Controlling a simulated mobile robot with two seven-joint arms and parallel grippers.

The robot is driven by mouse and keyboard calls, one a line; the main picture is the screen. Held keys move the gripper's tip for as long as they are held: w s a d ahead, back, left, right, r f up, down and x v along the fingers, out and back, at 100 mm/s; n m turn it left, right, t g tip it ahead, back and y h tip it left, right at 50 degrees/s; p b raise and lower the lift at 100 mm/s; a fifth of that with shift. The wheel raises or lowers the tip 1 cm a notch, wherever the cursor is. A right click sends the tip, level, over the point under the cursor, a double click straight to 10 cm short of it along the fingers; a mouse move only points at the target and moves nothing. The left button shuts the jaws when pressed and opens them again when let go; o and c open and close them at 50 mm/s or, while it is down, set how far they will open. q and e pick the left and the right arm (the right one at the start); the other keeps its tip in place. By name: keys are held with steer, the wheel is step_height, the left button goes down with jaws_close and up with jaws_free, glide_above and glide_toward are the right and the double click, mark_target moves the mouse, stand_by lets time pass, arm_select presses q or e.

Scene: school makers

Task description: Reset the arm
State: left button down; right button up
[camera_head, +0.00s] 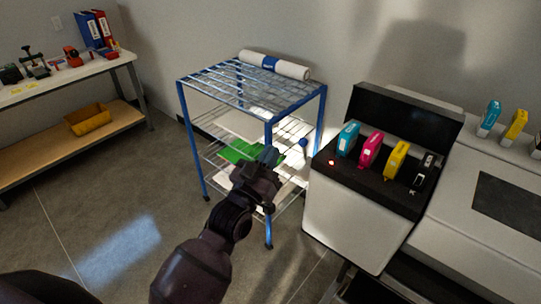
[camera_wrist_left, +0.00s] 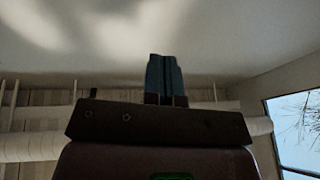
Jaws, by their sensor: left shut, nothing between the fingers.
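My left arm (camera_head: 205,262) reaches up from the bottom middle of the head view, dark and bent. Its left gripper (camera_head: 268,156) is in front of the blue wire rack cart (camera_head: 187,122). The gripper's fingers are shut with nothing between them. In the left wrist view the two blue-grey fingers (camera_wrist_left: 165,77) stand close together, pointing up toward a pale ceiling. My right gripper is in neither view.
A white roll (camera_head: 274,65) lies on the cart's top, and a green sheet (camera_head: 238,151) lies lower. Right is a printer (camera_head: 352,218) with colored cartridges. Left is a workbench (camera_head: 70,72) with a yellow bin (camera_head: 90,121) below. Grey floor (camera_head: 120,215) lies open between.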

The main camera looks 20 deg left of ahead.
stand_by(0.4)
arm_select(q)
steer(key=s+a+f+g+y, duration=0.1)
steer(key=s+a+f+g, duration=0.15)
steer(key=f, duration=0.45)
steer(key=s+a+f+g+y, duration=0.1)
steer(key=s+a+f+g, duration=0.15)
steer(key=f, duration=0.35)
steer(key=s+a+f+g+y, duration=0.1)
steer(key=s+a+f+g, duration=0.1)
steer(key=s+f, duration=0.5)
steer(key=s+a+f+g+y, duration=0.1)
steer(key=s+a+f+g, duration=0.2)
steer(key=s+f, duration=0.4)
steer(key=shift+s+a+n, duration=0.2)
steer(key=shift+s+n, duration=0.1)
steer(key=shift+s, duration=0.75)
steer(key=shift+w+d, duration=0.1)
